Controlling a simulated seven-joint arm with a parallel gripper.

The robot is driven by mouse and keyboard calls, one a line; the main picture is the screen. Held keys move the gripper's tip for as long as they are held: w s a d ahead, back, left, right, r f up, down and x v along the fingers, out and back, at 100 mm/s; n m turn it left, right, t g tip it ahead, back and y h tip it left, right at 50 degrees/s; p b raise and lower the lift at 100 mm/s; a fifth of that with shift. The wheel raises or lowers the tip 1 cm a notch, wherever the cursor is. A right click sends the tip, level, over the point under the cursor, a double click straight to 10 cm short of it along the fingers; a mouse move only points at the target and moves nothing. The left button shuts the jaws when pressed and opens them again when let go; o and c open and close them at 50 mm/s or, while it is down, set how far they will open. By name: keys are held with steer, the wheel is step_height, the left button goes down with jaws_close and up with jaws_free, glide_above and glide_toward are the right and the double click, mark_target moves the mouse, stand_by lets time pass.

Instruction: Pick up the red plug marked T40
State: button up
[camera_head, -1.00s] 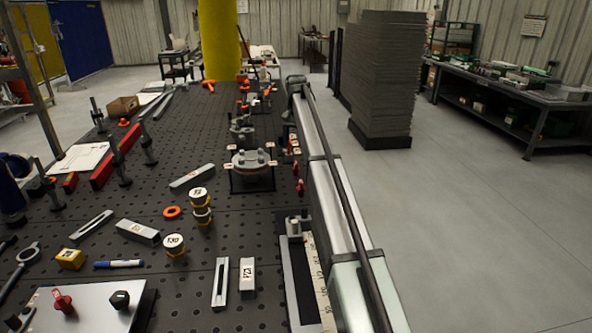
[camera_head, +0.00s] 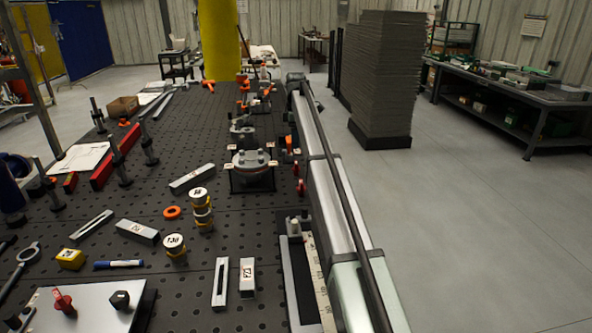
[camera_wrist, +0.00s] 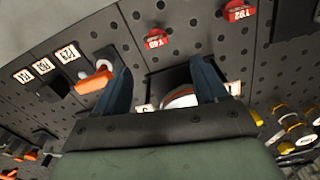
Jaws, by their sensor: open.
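In the wrist view a red plug (camera_wrist: 157,50) with a small label that seems to read T40 sits at the dark perforated board, beyond my fingertips. A second red plug (camera_wrist: 237,18), its label like T92, lies to its right. My gripper (camera_wrist: 162,72) is open, its two dark blue fingers spread below the T40 plug, which is not between them. A pale round part with an orange-red edge (camera_wrist: 180,98) shows between the fingers, partly hidden by the gripper body. In the head view small red pieces (camera_head: 300,187) sit beside the long rail; their labels are unreadable there.
In the wrist view an orange piece (camera_wrist: 94,82) lies close to the left finger, with several labelled spots further left. Black-and-yellow cylinders (camera_wrist: 292,128) stand at right. In the head view the metal rail (camera_head: 335,205) edges the perforated table (camera_head: 215,285).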

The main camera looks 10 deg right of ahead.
mark_target(296, 162)
steer(key=shift+n, duration=0.7)
step_height(296, 162, down, 8)
steer(key=shift+f, duration=0.1)
steer(key=shift+w+f, duration=0.15)
steer(key=shift+f, duration=1.3)
steer(key=shift+w+f, duration=0.15)
steer(key=shift+f, duration=1.25)
steer(key=shift+c, duration=0.3)
steer(key=c, duration=1.1)
